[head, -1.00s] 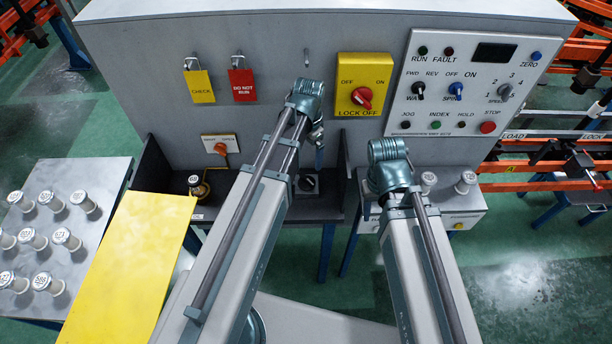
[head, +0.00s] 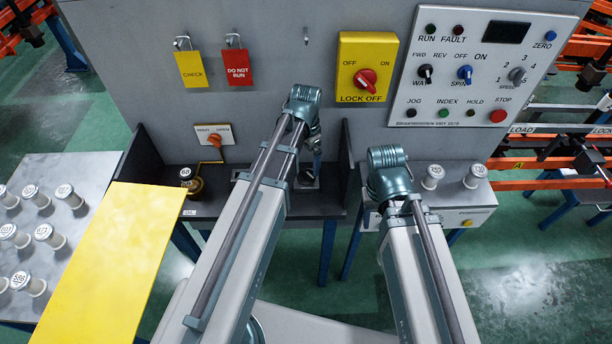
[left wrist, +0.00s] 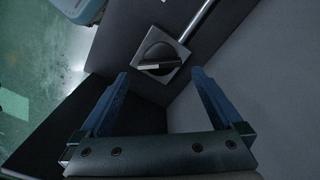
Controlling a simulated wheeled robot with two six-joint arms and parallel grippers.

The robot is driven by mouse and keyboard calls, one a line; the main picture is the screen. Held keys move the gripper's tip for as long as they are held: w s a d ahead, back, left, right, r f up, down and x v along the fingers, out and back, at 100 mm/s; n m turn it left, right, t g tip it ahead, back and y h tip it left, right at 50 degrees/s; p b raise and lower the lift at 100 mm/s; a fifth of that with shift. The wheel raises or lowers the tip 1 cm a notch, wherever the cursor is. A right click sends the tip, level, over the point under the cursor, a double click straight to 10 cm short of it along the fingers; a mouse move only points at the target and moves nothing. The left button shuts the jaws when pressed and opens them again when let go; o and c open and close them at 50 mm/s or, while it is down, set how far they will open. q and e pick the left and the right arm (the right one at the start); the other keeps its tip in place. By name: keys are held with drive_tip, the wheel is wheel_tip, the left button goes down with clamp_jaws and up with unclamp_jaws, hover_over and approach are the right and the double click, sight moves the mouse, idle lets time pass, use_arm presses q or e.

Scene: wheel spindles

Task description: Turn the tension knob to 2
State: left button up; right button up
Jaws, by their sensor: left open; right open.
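A dark round knob with a pale bar-shaped grip (left wrist: 158,64) sits on a square grey plate (left wrist: 172,52) in the left wrist view. No numbers are readable on it. In the head view the plate (head: 307,179) lies in the dark recess of the machine, partly hidden by my left gripper (head: 317,165). In the left wrist view my left gripper (left wrist: 160,73) is open and empty, its blue fingers apart, with the knob beyond and between the tips. My right gripper (head: 367,214) is mostly hidden behind its own wrist, in front of the machine's right side.
Dark walls flank the recess, and a grey rod (left wrist: 198,18) runs near the plate. A control panel (head: 485,105) and a yellow LOCK OFF switch (head: 367,50) are above. A brass-coloured item (head: 193,188) stands at left. A spool table (head: 95,165) and yellow board (head: 115,260) are further left.

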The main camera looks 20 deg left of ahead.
sight(306, 172)
use_arm(q)
wheel_tip(306, 172, down, 5)
drive_tip(key=b, duration=0.3)
drive_tip(key=shift+r, duration=0.2)
drive_tip(key=shift+r, duration=0.1)
drive_tip(key=c, duration=1.1)
drive_tip(key=shift+c, duration=0.2)
drive_tip(key=shift+n, duration=0.4)
